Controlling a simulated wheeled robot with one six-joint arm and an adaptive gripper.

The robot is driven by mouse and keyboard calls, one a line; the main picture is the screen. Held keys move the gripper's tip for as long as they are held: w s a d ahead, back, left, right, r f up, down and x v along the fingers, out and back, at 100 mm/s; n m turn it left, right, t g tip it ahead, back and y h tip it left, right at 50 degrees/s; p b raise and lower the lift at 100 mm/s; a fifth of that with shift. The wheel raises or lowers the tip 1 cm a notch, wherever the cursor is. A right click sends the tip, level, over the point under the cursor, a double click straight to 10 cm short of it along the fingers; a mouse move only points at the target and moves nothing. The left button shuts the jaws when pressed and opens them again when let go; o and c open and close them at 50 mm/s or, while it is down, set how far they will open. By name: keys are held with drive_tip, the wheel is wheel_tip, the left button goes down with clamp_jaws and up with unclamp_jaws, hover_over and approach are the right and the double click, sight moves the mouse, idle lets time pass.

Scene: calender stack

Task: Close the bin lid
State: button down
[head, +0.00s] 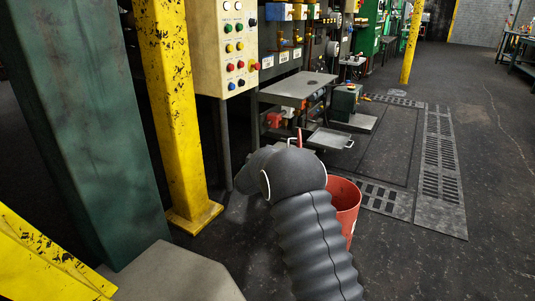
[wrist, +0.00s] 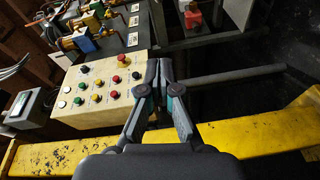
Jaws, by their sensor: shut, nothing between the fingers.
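A red bin (head: 346,203) stands on the floor in the head view, just right of my dark ribbed arm. My arm hides its left part and most of its opening. A thin red upright edge (head: 299,138) shows above my arm; I cannot tell whether it is the lid. My gripper (wrist: 158,66) is shut and empty in the wrist view, its fingertips together in front of the button panel. In the head view my arm hides the gripper. Neither the bin nor its lid can be made out in the wrist view.
A beige button panel (head: 236,45) stands left of the bin, also seen in the wrist view (wrist: 98,92). Yellow post (head: 170,110) and green column (head: 85,120) stand at left. A grey tray (head: 329,139) and bench (head: 297,87) lie behind. Floor (head: 490,200) at right is clear.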

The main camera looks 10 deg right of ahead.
drive_tip(key=w+d, duration=0.5)
drive_tip(key=d, duration=0.1)
drive_tip(key=shift+f+b, duration=0.35)
drive_tip(key=shift+f, duration=0.05)
drive_tip(key=shift+d, duration=0.1)
